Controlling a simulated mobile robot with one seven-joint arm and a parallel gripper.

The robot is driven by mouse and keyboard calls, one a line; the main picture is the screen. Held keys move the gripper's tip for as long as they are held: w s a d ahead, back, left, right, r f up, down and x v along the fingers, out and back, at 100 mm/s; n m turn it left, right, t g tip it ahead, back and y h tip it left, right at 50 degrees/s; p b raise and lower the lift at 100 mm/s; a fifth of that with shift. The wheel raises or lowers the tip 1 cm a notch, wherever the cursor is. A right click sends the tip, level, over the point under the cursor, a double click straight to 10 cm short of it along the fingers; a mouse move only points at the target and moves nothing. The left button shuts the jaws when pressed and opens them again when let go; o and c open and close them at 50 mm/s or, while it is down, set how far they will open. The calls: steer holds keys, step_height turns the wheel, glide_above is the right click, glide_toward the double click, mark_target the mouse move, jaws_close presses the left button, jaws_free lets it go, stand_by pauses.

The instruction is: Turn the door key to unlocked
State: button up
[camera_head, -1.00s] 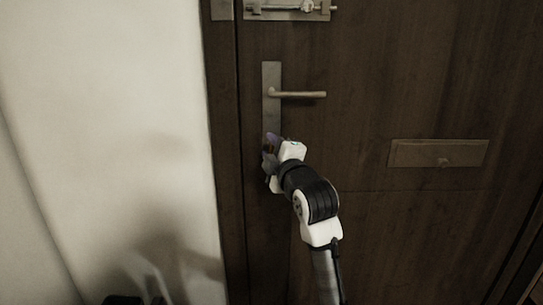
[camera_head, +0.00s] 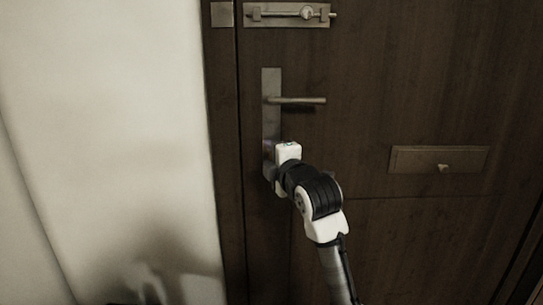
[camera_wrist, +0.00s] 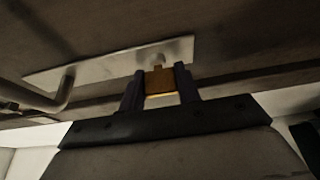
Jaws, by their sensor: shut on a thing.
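A dark wooden door (camera_head: 400,80) carries a metal lock plate (camera_head: 271,85) with a lever handle (camera_head: 305,100) pointing right. In the wrist view the lock plate (camera_wrist: 110,62) runs across the picture, with the bent handle (camera_wrist: 62,95) at its left. My gripper (camera_head: 268,160) is at the lower end of the plate, below the handle. In the wrist view my gripper (camera_wrist: 160,80) is shut on the brass-coloured key (camera_wrist: 159,80), one finger on each side. The key's stem meets the plate. The head view hides the key behind my gripper.
A slide bolt (camera_head: 290,14) is on the door above the handle. A letter plate (camera_head: 438,159) with a small knob is to the right. The door frame (camera_head: 226,150) and a pale wall (camera_head: 110,120) are to the left.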

steer(key=o, duration=1)
steer(key=v, duration=1.3)
steer(key=shift+s+d+b, duration=0.1)
steer(key=shift+s+b, duration=0.2)
steer(key=shift+s, duration=0.05)
